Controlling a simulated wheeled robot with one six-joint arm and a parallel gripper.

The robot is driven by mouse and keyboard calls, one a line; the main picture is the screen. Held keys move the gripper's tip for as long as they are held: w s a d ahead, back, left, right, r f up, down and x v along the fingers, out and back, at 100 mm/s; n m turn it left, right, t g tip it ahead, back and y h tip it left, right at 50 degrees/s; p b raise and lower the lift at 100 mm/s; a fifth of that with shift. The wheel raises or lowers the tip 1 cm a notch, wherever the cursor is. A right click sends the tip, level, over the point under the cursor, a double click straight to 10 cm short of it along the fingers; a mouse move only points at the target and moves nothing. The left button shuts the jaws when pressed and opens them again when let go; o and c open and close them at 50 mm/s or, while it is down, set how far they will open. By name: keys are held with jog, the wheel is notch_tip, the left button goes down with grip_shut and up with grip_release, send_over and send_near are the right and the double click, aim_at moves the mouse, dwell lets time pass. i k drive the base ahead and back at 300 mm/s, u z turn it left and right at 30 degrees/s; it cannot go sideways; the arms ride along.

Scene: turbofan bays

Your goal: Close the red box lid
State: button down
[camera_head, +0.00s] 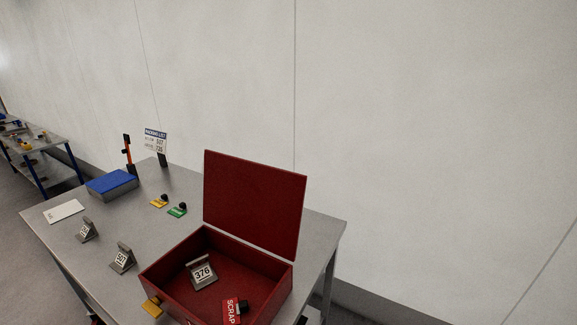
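The red box (180,288) stands on the near right part of a grey metal table. Its red lid (254,204) is open and stands upright along the far side of the box. A yellow latch-like piece (151,307) shows at the box's near left side. My gripper is not in view.
The grey table (160,215) also bears a blue-topped box (112,184), a white card (64,211), two numbered brackets (123,258), yellow and green tags (177,210), and a packing list sign (156,140). A wall stands behind. Another table (35,145) is at far left.

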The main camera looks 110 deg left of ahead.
aim_at(261, 204)
jog(key=u, duration=2.25)
jog(key=i, duration=2.25)
jog(key=u, duration=1.45)
